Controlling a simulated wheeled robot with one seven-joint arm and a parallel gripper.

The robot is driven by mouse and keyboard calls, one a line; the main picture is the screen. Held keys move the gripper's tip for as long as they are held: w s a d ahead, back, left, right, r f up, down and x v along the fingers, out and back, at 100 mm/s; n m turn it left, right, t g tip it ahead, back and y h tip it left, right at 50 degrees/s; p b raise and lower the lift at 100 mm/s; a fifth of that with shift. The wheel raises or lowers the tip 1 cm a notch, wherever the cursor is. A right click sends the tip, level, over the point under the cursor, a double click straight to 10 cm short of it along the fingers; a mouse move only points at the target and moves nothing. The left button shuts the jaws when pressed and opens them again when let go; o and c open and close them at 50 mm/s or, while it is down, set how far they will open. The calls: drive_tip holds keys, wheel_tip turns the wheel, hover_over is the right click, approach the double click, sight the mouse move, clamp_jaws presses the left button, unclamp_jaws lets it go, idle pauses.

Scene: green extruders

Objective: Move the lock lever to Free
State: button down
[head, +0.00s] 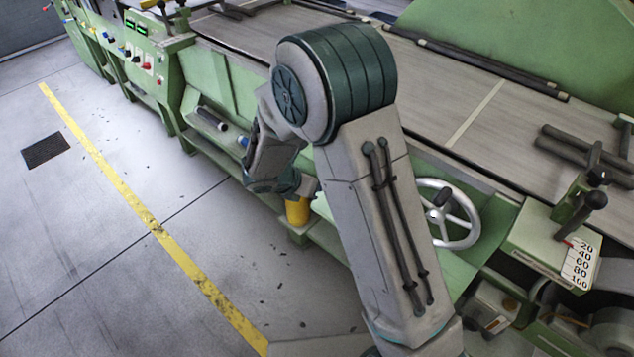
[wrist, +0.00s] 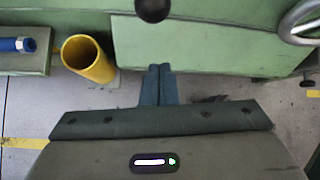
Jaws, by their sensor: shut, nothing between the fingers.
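A dark round knob (wrist: 153,9) shows at the top middle of the wrist view, in front of the green machine panel. It may be the lock lever's end; its shaft is out of view and no "Free" label can be read. My gripper (wrist: 158,68) is shut and empty, its fingertips together below the knob and apart from it in the picture. In the head view my arm hides the fingertips and the area in front of them.
A yellow cylinder (wrist: 88,60) stands left of my gripper, also in the head view (head: 297,211). A blue-ended tool (wrist: 18,45) lies on a ledge farther left. A silver handwheel (wrist: 291,25) is at right, also in the head view (head: 470,238). Open floor (head: 110,240) lies left.

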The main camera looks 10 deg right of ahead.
drive_tip(key=v, duration=0.8)
drive_tip(key=shift+r+p, duration=0.3)
drive_tip(key=shift+r, duration=0.3)
drive_tip(key=shift+w+d, duration=0.1)
drive_tip(key=shift+w, duration=0.05)
drive_tip(key=s+d+r+m+y+p, duration=0.1)
drive_tip(key=s+d+r+m, duration=0.3)
drive_tip(key=m, duration=0.5)
drive_tip(key=s+d+r+m+g+y+p, duration=0.1)
drive_tip(key=s+d+r+m+y+p, duration=0.1)
drive_tip(key=s+d+r+m, duration=0.3)
drive_tip(key=s+d+r+m+g+y+p, duration=0.1)
drive_tip(key=s+d+r+m, duration=0.4)
drive_tip(key=s+m, duration=0.5)
wheel_tip(320, 180, up, 3)
drive_tip(key=m+y+p, duration=0.1)
drive_tip(key=m+y, duration=0.1)
drive_tip(key=m, duration=0.2)
drive_tip(key=shift+m+y, duration=0.4)
drive_tip(key=shift+s+f, duration=0.1)
drive_tip(key=shift+f, duration=0.05)
